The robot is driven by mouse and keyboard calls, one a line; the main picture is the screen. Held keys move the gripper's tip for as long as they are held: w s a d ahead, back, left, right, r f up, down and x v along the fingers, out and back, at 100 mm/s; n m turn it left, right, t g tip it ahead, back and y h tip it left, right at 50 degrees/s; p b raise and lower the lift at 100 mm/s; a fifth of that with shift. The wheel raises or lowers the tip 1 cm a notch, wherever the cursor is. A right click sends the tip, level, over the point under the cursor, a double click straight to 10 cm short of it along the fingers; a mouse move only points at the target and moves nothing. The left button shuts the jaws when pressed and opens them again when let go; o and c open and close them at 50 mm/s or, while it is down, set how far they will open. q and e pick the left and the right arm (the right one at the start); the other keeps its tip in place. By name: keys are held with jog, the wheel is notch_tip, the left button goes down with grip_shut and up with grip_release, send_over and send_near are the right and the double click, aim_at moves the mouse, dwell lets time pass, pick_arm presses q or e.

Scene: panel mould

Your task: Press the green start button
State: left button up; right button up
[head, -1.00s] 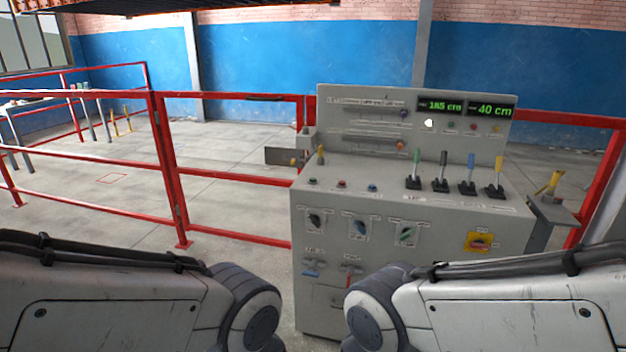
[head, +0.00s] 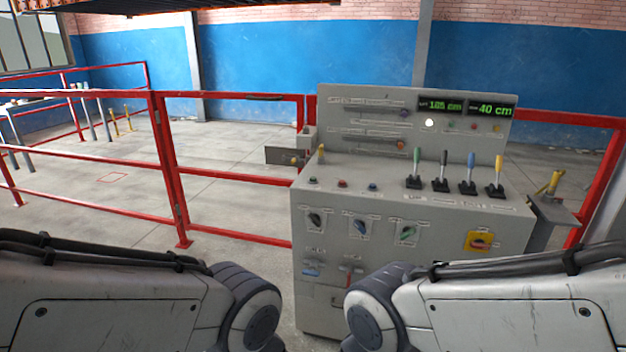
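The grey control console (head: 450,225) stands ahead of me, right of centre. On the left of its sloped desk is a row of small round buttons: a dark, greenish one (head: 312,181), a red one (head: 342,184) and a blue one (head: 372,187). The leftmost is too small for me to be sure of its colour. Nothing touches these buttons. Links of both my arms show at the bottom of the view, but neither gripper is in view.
Levers with green, black, blue and yellow handles (head: 455,172) stand on the desk's right. A yellow-plated red knob (head: 480,241) and rotary switches (head: 360,225) are on the front. Displays (head: 465,107) read 185 cm and 40 cm. Red railings (head: 175,165) run behind and left.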

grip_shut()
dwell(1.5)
